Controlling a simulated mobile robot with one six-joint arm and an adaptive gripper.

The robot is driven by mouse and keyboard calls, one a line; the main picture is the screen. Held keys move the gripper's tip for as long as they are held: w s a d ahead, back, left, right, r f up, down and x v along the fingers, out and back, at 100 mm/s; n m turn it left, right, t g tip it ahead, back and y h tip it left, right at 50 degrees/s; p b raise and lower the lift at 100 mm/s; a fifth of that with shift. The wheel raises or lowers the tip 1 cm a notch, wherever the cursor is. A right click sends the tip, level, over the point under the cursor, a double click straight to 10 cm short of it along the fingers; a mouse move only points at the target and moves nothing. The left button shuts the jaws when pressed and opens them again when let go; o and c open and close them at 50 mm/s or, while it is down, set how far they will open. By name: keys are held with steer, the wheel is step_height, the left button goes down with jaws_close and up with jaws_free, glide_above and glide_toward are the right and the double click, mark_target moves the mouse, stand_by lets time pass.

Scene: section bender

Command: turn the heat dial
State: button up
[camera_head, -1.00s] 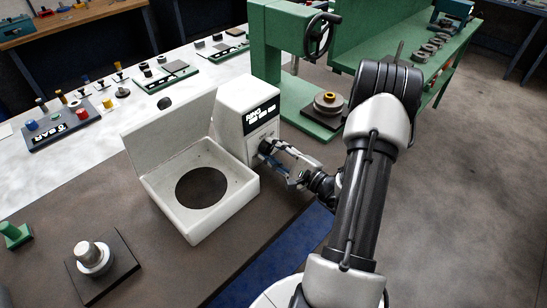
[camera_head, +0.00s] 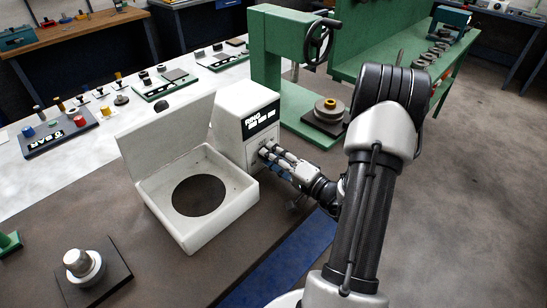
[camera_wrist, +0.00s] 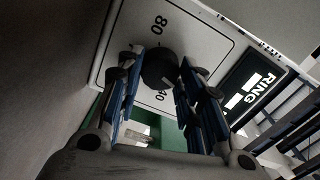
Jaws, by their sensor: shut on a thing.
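The heat dial (camera_wrist: 160,66) is a round dark knob on a white panel (camera_wrist: 187,28) with the numbers 80 and 40 printed beside it in the wrist view. My gripper (camera_wrist: 163,72) has one finger on each side of the dial and is shut on it. In the head view my gripper (camera_head: 266,154) reaches the front of the white control box (camera_head: 232,116), below its black RING label (camera_head: 258,123). The fingers hide the dial there.
A white open-lidded unit (camera_head: 222,217) with a dark round plate (camera_head: 199,195) adjoins the control box. A green press (camera_head: 265,65) stands behind, with a stacked round part (camera_head: 328,108) on its base. A metal post on a dark plate (camera_head: 115,285) sits front left.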

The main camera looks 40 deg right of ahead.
steer(key=shift+f+n, duration=0.1)
steer(key=shift+n, duration=0.4)
steer(key=o, duration=1.1)
steer(key=s, duration=0.8)
steer(key=s+d, duration=0.1)
steer(key=s, duration=0.3)
